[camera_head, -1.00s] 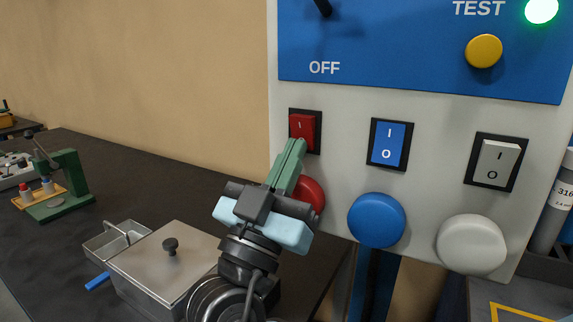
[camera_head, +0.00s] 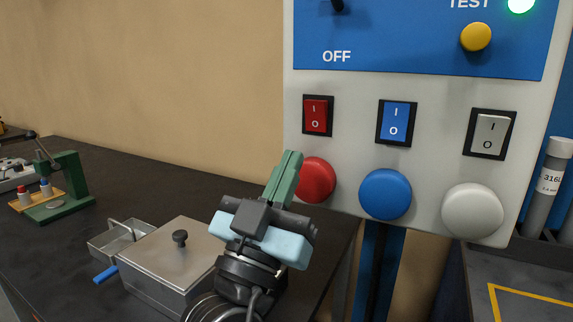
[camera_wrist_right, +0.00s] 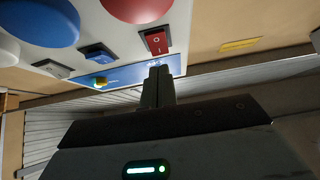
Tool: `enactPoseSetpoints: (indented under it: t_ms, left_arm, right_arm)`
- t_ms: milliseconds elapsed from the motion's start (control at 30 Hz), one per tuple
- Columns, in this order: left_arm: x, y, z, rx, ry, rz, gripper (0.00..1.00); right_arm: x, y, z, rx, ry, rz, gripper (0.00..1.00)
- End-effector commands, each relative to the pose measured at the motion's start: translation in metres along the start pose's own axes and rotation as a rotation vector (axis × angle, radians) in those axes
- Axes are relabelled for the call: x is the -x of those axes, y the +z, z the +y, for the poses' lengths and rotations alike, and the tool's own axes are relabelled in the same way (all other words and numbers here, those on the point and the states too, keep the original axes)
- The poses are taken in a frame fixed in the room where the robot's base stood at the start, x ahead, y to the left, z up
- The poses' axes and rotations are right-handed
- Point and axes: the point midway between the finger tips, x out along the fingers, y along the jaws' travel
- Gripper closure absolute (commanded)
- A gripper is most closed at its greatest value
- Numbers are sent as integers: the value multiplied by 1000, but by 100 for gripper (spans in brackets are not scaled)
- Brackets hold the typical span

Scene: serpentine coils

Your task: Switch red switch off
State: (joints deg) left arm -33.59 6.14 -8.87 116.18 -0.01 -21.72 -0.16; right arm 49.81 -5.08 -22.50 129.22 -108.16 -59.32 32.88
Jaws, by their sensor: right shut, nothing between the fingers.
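The red switch (camera_head: 317,116) is a rocker in a black frame on the white panel, left of the blue and white switches, with its "I" and "O" marks in plain view. In the right wrist view the red switch (camera_wrist_right: 156,41) shows just beyond my fingertips. My right gripper (camera_head: 291,158) is shut and empty. In the head view its green fingers point up, below and left of the red switch, apart from it and partly over the left edge of the red round button (camera_head: 316,180). My left gripper is not in view.
The blue switch (camera_head: 396,122) and white switch (camera_head: 490,134) sit to the right. Below are the blue button (camera_head: 385,194) and white button (camera_head: 472,211). A lidded metal box (camera_head: 170,262) and a green press (camera_head: 62,190) stand on the dark table (camera_head: 120,165).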

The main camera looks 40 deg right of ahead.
Motion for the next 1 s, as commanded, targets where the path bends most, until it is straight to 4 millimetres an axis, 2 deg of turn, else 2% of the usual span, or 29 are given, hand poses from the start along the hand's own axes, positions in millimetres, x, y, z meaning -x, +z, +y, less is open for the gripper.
enactPoseSetpoints:
  t_ms: [33,100,300,400,567,1000]
  left_arm:
    - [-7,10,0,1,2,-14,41]
    - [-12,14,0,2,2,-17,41]
    - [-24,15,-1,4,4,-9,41]
    - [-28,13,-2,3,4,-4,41]
    - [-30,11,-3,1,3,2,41]
    - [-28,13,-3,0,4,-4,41]
  right_arm:
    - [15,12,-2,8,-7,-5,100]
    - [29,16,-2,8,-6,-4,100]
    - [58,26,-1,6,-4,-3,100]
    - [67,28,-1,5,-2,-3,100]
    - [73,28,0,2,0,-2,100]
    - [73,28,0,2,0,-1,100]
